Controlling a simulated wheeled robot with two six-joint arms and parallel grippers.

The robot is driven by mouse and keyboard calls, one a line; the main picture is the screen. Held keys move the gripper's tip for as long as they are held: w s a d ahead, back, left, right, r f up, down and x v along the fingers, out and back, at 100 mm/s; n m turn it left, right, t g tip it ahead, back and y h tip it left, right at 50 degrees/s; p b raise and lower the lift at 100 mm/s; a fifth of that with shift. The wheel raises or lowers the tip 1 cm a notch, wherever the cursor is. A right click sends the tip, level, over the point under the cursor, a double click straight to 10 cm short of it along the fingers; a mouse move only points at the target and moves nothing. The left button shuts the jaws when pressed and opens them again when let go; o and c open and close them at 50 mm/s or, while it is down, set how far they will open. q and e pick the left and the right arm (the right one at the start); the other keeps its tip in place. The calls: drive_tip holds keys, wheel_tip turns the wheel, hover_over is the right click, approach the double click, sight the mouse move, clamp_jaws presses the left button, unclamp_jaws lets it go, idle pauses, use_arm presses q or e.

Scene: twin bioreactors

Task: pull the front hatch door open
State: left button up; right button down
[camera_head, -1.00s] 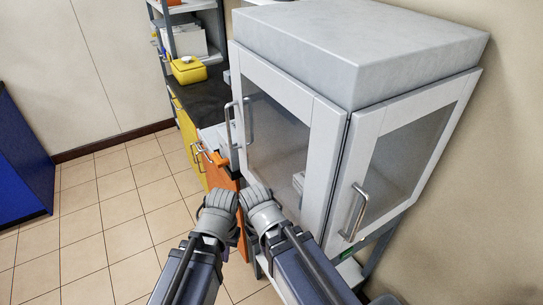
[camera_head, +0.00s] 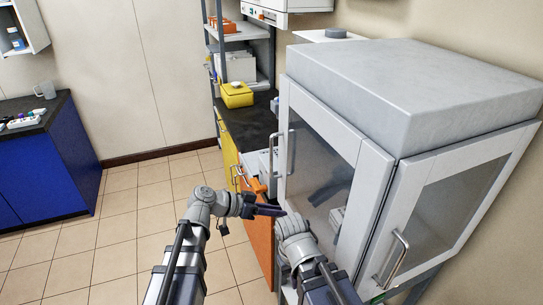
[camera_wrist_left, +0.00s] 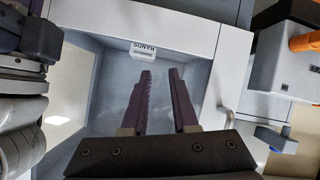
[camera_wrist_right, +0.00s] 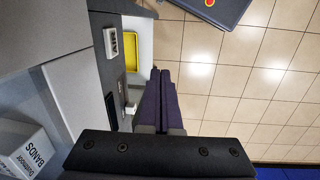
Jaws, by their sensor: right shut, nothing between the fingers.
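The hatch is a grey-topped cabinet (camera_head: 420,95) with two white-framed glass doors, both looking shut. The left door (camera_head: 325,125) has a metal bar handle (camera_head: 286,152) on its left edge. The right door (camera_head: 455,215) has a bar handle (camera_head: 393,258) low on its left side.
Left of the cabinet are a dark counter with yellow and orange fronts (camera_head: 258,235), a shelf, and a yellow box (camera_head: 236,95). A blue cabinet (camera_head: 45,170) stands far left. The tiled floor (camera_head: 130,230) between is clear.

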use_arm(q)
drive_tip(key=w+a+r+t+h, duration=0.3)
drive_tip(key=w+a+r+t, duration=0.4)
drive_tip(key=r, duration=0.4)
drive_tip(key=g, duration=0.1)
hover_over(271, 175)
drive_tip(key=shift+w+f+m, duration=0.15)
drive_tip(key=shift+w+m, duration=0.1)
drive_tip(key=shift+m, duration=0.15)
clamp_jaws()
idle(1.0)
